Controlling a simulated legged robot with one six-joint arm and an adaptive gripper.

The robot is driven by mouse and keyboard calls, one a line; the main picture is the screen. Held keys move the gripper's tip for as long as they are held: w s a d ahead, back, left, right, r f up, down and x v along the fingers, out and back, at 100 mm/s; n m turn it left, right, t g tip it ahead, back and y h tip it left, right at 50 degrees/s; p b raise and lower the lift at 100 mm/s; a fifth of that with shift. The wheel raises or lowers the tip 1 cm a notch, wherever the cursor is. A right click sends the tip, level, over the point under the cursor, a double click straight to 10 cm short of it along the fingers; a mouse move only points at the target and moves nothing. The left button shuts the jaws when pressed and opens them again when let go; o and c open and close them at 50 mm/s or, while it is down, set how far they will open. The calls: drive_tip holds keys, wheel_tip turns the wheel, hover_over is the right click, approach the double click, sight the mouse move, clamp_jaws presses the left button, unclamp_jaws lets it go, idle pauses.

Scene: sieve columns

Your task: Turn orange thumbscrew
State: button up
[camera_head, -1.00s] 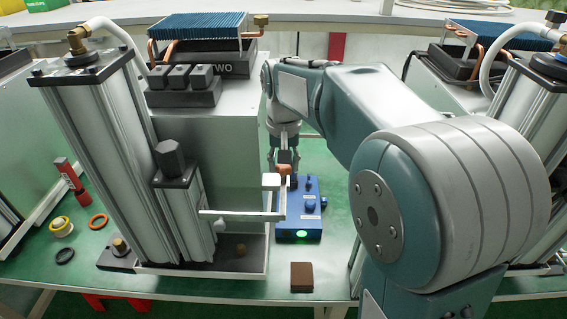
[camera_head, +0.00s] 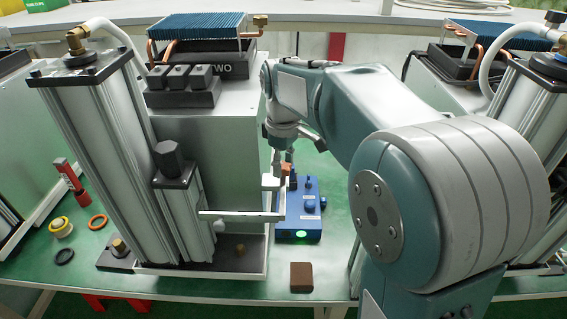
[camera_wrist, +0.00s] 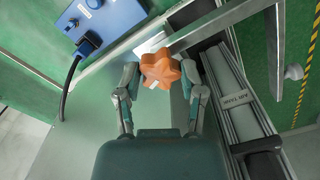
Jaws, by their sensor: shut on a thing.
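The orange thumbscrew (camera_wrist: 161,68) is a star-shaped knob in the wrist view. It sits between the two fingertips of my gripper (camera_wrist: 160,76), which is shut on it. In the head view the thumbscrew (camera_head: 286,168) shows only as a small orange patch beside the white bracket, partly hidden. My gripper (camera_head: 283,154) reaches down to it from above, and its fingertips are hard to make out there.
A blue control box (camera_head: 298,219) with a green light stands right beside the thumbscrew. A metal bar (camera_head: 240,214) and column (camera_head: 185,215) stand close on the left. A brown block (camera_head: 301,277) lies at the bench front. Rings (camera_head: 97,221) lie far left.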

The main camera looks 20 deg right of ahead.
drive_tip(key=n, duration=0.7)
drive_tip(key=shift+w, duration=0.15)
drive_tip(key=n, duration=0.7)
idle(0.5)
drive_tip(key=o, duration=1.1)
drive_tip(key=shift+a, duration=0.1)
drive_tip(key=shift+o, duration=0.2)
wheel_tip(320, 180, up, 12)
